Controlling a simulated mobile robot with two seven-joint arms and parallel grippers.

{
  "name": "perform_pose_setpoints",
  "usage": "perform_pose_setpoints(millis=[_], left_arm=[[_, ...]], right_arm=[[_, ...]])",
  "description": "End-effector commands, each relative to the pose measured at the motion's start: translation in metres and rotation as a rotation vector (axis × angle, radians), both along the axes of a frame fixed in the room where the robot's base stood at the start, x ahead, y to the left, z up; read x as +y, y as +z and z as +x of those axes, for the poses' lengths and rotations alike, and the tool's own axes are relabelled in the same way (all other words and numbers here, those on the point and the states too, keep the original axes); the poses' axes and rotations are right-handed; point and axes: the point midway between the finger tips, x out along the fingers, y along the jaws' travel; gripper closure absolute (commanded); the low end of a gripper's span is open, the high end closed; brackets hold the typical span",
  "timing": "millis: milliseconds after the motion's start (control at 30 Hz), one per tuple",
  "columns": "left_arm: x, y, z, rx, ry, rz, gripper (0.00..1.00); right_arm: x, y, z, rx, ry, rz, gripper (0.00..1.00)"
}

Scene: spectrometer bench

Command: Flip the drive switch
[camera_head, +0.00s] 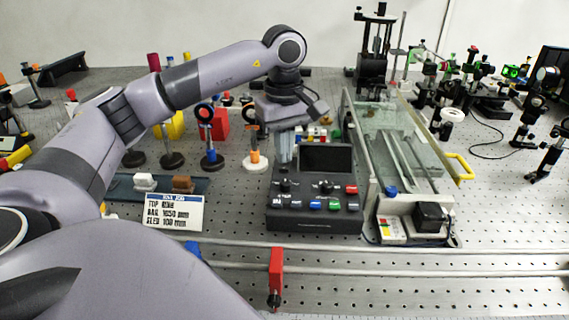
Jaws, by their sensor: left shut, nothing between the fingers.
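A black control box (315,212) stands on the perforated bench in the middle, with a dark screen (326,158), knobs and several coloured buttons on its sloped face. I cannot tell which control is the drive switch at this size. My left gripper (286,160) points down at the upper left part of the box, left of the screen. Its fingers are shut with nothing between them. They look to be over or just behind the panel's upper left knob (285,186); I cannot tell whether they touch anything. My right gripper is not in view.
A clear-walled enclosure with a yellow handle (461,167) stands right of the box, with a small white unit (390,230) in front. A label card (173,212) stands at left, optics posts behind. A red clamp (275,270) sits on the front rail. Bench front right is clear.

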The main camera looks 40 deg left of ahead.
Motion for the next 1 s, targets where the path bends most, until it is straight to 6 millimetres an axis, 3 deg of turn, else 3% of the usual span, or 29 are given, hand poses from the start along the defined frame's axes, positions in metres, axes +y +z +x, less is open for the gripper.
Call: perform_pose_setpoints(millis=[1000], left_arm=[[0.0, -0.015, 0.0, 0.0, 0.0, 0.0, 1.0]], right_arm=[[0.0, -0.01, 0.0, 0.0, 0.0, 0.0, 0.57]])
